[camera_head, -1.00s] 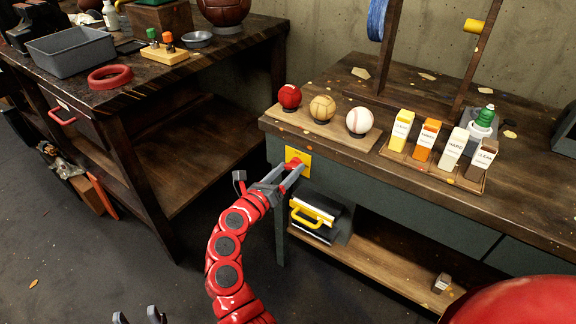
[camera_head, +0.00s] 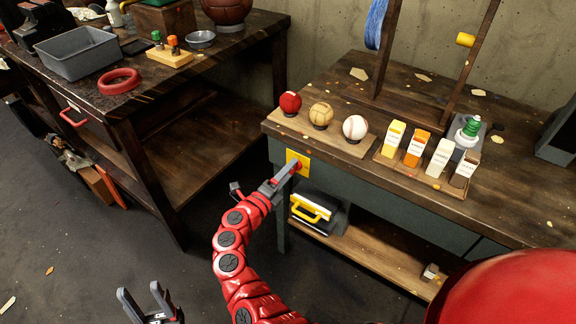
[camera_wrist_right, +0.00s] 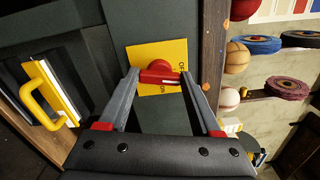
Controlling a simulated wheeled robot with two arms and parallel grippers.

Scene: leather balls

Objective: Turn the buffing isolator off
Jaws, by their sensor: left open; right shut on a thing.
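The buffing isolator is a red rotary knob (camera_wrist_right: 159,68) on a yellow plate (camera_wrist_right: 143,53), fixed to the front of the green-grey bench near its left end. In the head view the yellow plate (camera_head: 304,158) shows behind my right gripper (camera_head: 291,168). In the right wrist view my right gripper (camera_wrist_right: 160,76) is shut on the knob's red handle, with one finger at each end. A white mark shows on the handle. My left gripper (camera_head: 143,293) is open and empty, low over the floor.
A brown bench (camera_head: 480,198) carries several balls and small labelled bottles above the isolator. A yellow-handled case (camera_head: 318,212) sits on the shelf just below it. A second workbench (camera_head: 160,85) with a grey bin (camera_head: 68,53) stands at the left. Floor between the benches is clear.

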